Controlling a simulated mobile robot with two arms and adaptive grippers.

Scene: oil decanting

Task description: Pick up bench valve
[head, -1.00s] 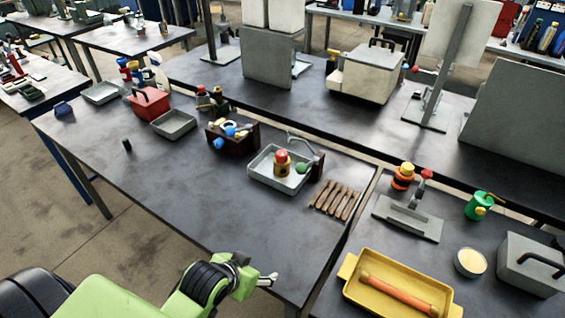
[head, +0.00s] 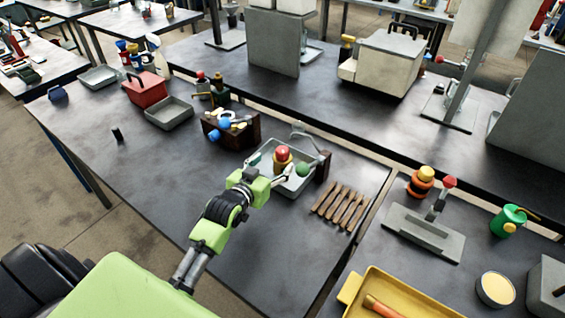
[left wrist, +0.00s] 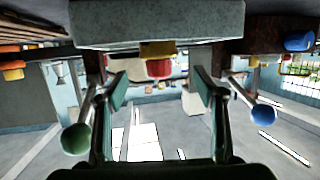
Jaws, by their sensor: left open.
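The bench valve (head: 283,155), a brass-coloured body with a red cap, stands in a shallow grey tray (head: 312,183) on the dark bench. My left gripper (head: 271,166) is open at the tray's near side, fingers pointing toward the valve, which it partly hides. In the left wrist view, which is upside down, the valve's red cap (left wrist: 159,68) shows beyond and between the two spread fingers (left wrist: 160,88). I cannot tell whether the fingers touch it. My right gripper is not in view.
A wooden block with blue knobs (head: 240,136) stands to the left. The bench's near left is clear.

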